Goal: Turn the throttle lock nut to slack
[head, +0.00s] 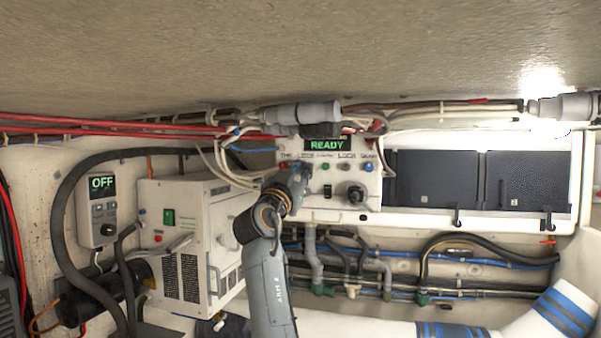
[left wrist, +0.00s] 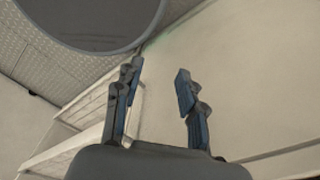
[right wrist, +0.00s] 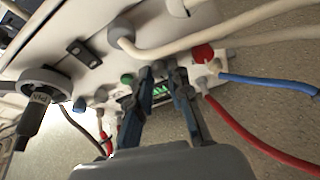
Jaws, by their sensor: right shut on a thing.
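The white control panel (head: 330,207) hangs at the middle of the head view, with a green READY display (head: 325,145) at its top. My right gripper (head: 301,172) is at the panel's upper left, below the display. In the right wrist view its fingers (right wrist: 164,76) are closed on a small fitting at the panel face, apparently the throttle lock nut, mostly hidden between the fingertips. The nut's turn angle cannot be read. My left gripper (left wrist: 157,90) shows only in the left wrist view, open and empty, away from the panel.
A black lever knob (head: 355,193) sticks out right of my right gripper; a rocker switch (right wrist: 83,53) and a green button (right wrist: 127,78) are close by. Cables, including a red one (right wrist: 250,138), run near the wrist. A white cabinet (head: 185,228) stands left, dark panels (head: 435,178) right.

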